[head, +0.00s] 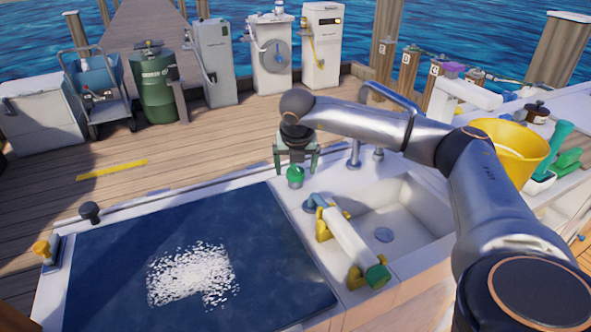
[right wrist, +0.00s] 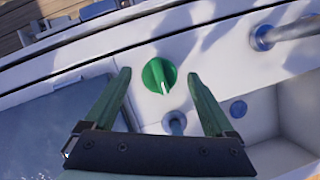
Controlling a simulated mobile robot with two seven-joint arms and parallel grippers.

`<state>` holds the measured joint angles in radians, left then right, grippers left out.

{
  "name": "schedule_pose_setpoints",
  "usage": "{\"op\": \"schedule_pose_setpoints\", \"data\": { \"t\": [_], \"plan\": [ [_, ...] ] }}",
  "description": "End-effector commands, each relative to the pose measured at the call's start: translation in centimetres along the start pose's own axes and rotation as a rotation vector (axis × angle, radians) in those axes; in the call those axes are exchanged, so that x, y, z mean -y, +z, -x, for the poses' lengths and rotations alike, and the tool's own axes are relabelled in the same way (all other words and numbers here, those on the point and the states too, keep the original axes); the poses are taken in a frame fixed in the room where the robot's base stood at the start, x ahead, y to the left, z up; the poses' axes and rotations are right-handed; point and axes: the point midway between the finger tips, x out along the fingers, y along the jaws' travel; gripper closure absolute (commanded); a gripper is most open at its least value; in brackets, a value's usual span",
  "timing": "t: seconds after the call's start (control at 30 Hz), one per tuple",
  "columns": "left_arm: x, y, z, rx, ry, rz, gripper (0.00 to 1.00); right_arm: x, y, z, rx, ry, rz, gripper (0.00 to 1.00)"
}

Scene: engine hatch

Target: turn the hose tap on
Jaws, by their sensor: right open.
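A round green knob (head: 295,176), which looks like the hose tap, sits on the white counter left of the sink. In the right wrist view the knob (right wrist: 159,75) has a white pointer mark aimed down and slightly right. My right gripper (head: 295,162) is over the knob and points down. In the right wrist view its green fingers (right wrist: 159,78) are spread wide, one on each side of the knob, with visible gaps. Nothing is held. A blue-grey fitting (right wrist: 175,122) lies just below the knob in that view. My left gripper is not in view.
A metal faucet (head: 354,150) rises behind the sink (head: 415,205). A white tube with yellow clamps and a green end (head: 345,240) lies along the sink's left edge. A dark blue hatch panel (head: 110,270) is at the left. A yellow bucket (head: 510,150) stands at the right.

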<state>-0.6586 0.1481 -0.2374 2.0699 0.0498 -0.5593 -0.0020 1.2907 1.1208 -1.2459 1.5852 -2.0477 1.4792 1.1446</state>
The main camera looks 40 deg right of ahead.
Motion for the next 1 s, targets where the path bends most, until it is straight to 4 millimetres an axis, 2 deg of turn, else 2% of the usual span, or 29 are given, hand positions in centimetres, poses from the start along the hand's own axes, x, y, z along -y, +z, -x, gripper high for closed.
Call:
{"op": "schedule_pose_setpoints", "data": {
  "t": [0.1,0.37,1.0],
  "plan": [
    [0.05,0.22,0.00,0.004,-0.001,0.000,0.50,-0.01,-0.01,-0.62,0.000,0.000,0.000,0.11],
    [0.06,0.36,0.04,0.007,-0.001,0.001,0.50,-0.02,-0.01,-0.70,0.000,0.001,0.000,0.11],
    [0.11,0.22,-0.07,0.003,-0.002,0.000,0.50,0.00,0.00,-0.66,0.000,0.000,0.000,0.82]
  ]
}}
